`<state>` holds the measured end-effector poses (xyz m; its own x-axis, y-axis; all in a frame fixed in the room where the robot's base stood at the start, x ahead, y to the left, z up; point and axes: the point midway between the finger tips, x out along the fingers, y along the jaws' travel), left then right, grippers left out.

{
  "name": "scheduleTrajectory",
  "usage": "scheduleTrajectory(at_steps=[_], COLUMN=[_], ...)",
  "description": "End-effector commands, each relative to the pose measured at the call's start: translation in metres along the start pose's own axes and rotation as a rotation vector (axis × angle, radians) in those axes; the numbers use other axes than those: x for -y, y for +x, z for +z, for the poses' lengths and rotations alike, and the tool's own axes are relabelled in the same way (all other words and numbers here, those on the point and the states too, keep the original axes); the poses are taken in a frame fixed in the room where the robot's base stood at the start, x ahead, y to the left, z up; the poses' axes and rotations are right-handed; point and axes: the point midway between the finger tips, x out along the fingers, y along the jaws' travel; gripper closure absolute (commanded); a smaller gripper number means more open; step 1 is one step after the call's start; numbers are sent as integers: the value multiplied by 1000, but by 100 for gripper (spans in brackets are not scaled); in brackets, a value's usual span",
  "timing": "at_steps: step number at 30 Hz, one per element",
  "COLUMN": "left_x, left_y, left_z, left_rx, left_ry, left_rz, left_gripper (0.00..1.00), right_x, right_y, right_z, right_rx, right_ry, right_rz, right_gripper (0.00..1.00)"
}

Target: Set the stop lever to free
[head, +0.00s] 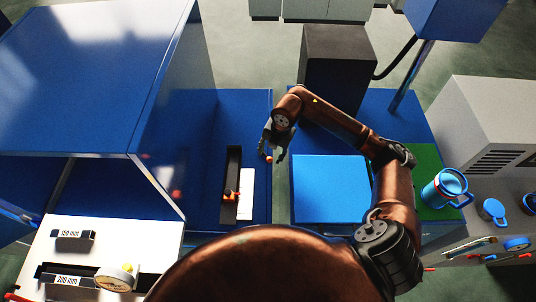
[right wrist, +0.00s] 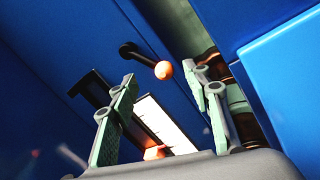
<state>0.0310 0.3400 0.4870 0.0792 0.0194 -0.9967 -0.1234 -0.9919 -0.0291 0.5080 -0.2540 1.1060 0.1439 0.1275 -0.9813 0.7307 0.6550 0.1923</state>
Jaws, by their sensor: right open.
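A short black lever with an orange ball knob (right wrist: 163,70) shows in the right wrist view, on the blue surface. In the head view the orange ball (head: 268,159) is small and sits at my right gripper's fingertips. My right gripper (head: 274,153) is open; in the right wrist view its two fingers (right wrist: 160,78) stand on either side of the ball, with no clear contact. A second orange piece (head: 231,196) sits in a dark slot beside a white strip. No label for the lever's positions is readable. My left gripper is not in view.
A blue hood (head: 85,70) stands at the left. A raised bright blue block (head: 330,188) lies right of a gap. A blue mug (head: 447,188) stands on a green mat at the right. Gauge blocks marked 150 mm (head: 72,235) and 200 mm (head: 67,281) lie at the lower left.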

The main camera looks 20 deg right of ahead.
Motion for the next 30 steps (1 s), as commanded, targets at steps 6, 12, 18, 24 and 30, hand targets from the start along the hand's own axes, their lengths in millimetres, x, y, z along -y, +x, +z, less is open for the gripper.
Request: scheduleTrajectory(at_steps=[6,12,18,24,30], left_x=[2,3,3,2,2], left_y=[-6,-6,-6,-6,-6], left_z=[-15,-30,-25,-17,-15], left_rx=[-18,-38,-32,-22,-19], left_ry=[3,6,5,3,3], left_rz=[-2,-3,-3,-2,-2], left_gripper=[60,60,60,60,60], right_x=[0,-1,-1,-1,-1], right_y=[23,27,27,27,27], right_z=[-1,0,-1,-1,-1], right_rx=[-2,-1,-1,-1,-1], right_ry=[0,-1,-2,-2,-2], right_rz=[-1,0,0,0,0], right_gripper=[56,56,61,74,88])
